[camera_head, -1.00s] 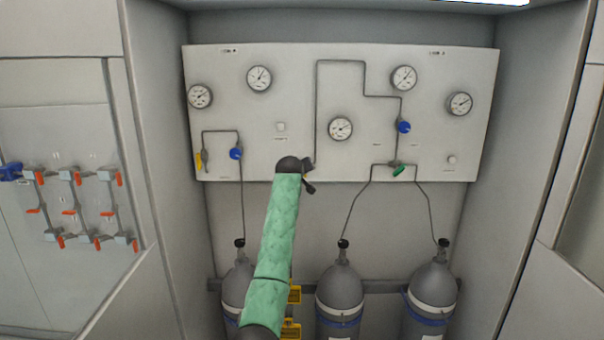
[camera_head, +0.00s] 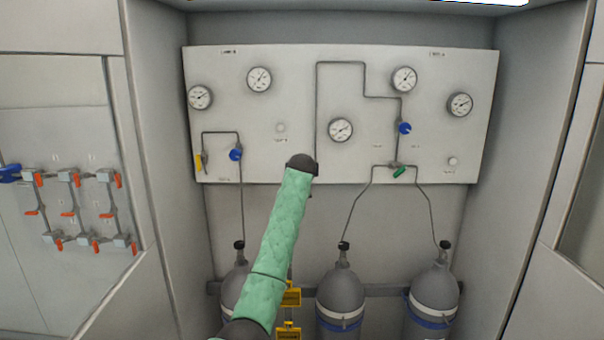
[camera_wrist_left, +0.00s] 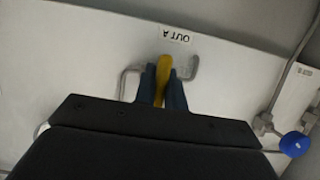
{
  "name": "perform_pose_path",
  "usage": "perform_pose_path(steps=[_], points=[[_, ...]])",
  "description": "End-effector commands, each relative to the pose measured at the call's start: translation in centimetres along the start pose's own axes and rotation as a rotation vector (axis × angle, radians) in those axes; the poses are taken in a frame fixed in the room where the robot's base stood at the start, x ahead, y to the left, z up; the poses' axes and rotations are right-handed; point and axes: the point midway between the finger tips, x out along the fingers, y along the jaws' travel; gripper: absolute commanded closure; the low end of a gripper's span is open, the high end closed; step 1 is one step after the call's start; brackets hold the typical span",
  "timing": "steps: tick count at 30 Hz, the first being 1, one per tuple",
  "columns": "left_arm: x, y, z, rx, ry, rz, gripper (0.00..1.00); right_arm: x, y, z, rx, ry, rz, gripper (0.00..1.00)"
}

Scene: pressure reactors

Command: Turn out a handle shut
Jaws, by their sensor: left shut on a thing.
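The yellow handle (camera_wrist_left: 161,84) is on the white panel below the upside-down "OUT A" label (camera_wrist_left: 174,36) in the left wrist view. My left gripper (camera_wrist_left: 163,72) is shut on it, with one dark finger on each side. A bent grey pipe runs behind the handle. In the head view my green-sleeved left arm reaches up to the panel's lower edge; its dark wrist hides the fingers and this handle. My right gripper is in neither view.
The panel (camera_head: 260,115) carries several gauges, blue knobs (camera_head: 404,128), a green handle (camera_head: 399,172) and another yellow handle (camera_head: 199,160) at left. Grey cylinders (camera_head: 341,291) stand below it. Cabinet walls close both sides. In the wrist view a blue knob (camera_wrist_left: 294,144) is at right.

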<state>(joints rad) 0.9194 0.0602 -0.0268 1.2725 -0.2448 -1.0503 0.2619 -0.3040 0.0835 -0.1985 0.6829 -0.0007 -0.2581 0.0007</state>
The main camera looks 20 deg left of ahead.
Motion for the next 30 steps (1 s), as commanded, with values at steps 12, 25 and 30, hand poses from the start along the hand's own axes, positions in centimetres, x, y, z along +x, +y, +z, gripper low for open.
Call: perform_pose_path(steps=[12,25,30], points=[[0.1,0.0,0.3,0.003,-0.004,-0.001,0.72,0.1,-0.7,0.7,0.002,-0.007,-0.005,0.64],[-0.4,0.0,0.2,0.001,0.000,0.000,0.66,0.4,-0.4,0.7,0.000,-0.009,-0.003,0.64],[-1.9,0.1,0.5,0.001,0.000,0.001,0.66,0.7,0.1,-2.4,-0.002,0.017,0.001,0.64]])
